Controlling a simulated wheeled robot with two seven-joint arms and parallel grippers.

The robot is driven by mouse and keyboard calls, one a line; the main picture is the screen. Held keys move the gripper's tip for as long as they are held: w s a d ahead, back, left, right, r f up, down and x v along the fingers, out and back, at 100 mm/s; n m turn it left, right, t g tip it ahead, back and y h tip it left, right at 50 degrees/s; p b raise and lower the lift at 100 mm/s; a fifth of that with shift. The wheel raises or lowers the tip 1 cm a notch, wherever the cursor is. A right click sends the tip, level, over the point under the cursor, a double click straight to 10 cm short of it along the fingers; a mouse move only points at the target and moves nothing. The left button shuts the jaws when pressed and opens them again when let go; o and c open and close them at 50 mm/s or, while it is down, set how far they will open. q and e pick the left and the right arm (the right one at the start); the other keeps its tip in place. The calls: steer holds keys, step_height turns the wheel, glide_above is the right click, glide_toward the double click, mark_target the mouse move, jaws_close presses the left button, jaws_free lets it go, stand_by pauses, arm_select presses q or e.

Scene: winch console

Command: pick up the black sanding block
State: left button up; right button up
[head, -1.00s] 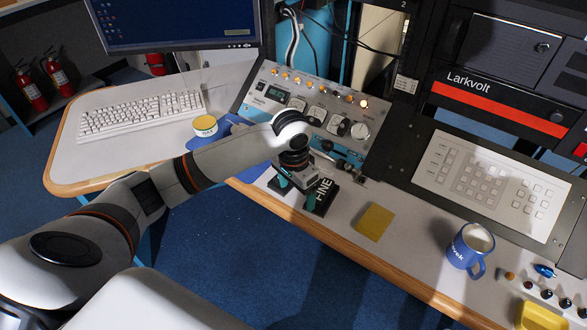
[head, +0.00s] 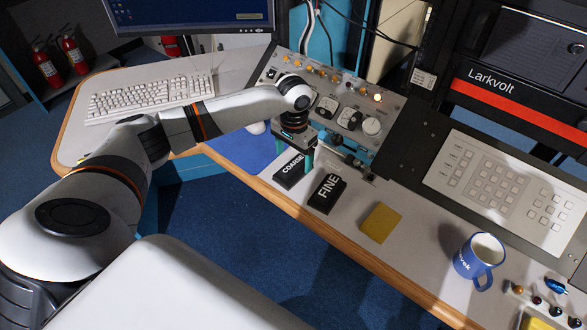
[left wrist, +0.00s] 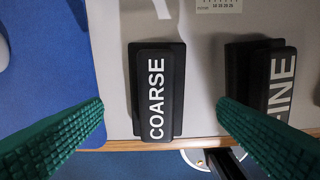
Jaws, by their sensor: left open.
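Two black blocks lie side by side near the desk's front edge. One is lettered COARSE (head: 290,170); the other is lettered FINE (head: 327,194). My left gripper (head: 296,152) is open and empty, above the desk at the COARSE block. In the left wrist view, its green ridged fingers (left wrist: 161,103) are spread wide. The COARSE block (left wrist: 157,92) shows between them, apart from both. The FINE block (left wrist: 268,80) is to the right, partly behind the right finger. My right gripper is not in view.
A yellow block (head: 381,223) and a blue mug (head: 480,258) stand to the right along the desk. The sloping control panel (head: 345,112) rises close behind the gripper. A blue mat (left wrist: 45,70) lies left of the COARSE block. A keyboard (head: 150,98) is farther left.

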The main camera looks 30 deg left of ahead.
mark_target(293, 164)
arm_select(q)
step_height(293, 164, down, 4)
steer(key=shift+w+a+f, duration=0.1)
steer(key=shift+a+f, duration=0.05)
steer(key=shift+c, duration=0.5)
steer(key=c, duration=1.1)
steer(key=shift+o, duration=0.2)
step_height(293, 164, up, 10)
steer(key=shift+r, duration=0.1)
